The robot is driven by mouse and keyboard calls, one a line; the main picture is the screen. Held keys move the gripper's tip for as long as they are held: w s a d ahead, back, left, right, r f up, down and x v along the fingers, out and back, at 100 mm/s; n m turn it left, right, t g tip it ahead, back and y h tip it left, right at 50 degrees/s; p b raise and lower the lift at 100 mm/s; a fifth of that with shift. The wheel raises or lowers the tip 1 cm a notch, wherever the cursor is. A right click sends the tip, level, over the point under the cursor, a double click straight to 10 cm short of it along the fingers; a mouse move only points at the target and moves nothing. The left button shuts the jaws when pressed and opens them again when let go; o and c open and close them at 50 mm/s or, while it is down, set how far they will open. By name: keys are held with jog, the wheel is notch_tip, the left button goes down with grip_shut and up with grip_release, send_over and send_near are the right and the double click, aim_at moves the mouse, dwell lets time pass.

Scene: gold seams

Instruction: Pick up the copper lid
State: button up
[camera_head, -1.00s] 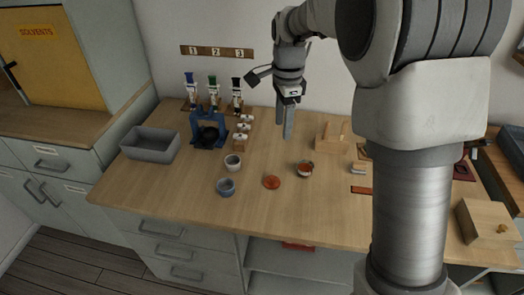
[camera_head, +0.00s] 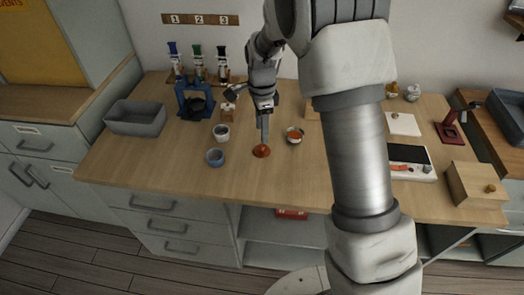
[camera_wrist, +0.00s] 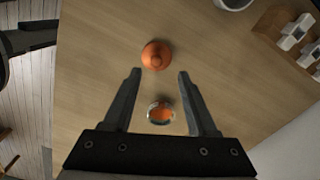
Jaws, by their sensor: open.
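The copper lid (camera_head: 261,151) lies on the wooden worktop near the middle. It is round, orange-brown, with a small knob on top, as the wrist view (camera_wrist: 156,55) shows. My gripper (camera_head: 264,140) points down just above or behind the lid in the head view. In the wrist view my gripper (camera_wrist: 158,75) is open, with its two fingers apart and nothing held. The lid shows just beyond the fingertips, about midway between them. I cannot tell the exact height gap.
A small bowl with orange contents (camera_head: 294,135) stands right of the lid; it shows between my fingers in the wrist view (camera_wrist: 160,112). A white cup (camera_head: 221,132) and a blue-grey cup (camera_head: 215,158) stand to the left. A grey bin (camera_head: 136,118) is farther left. The worktop in front of the lid is clear.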

aim_at(262, 145)
jog(key=f, duration=0.3)
jog(key=f+b, duration=0.1)
jog(key=f, duration=0.1)
jog(key=shift+s+f, duration=0.1)
jog(key=shift+s, duration=0.2)
grip_shut()
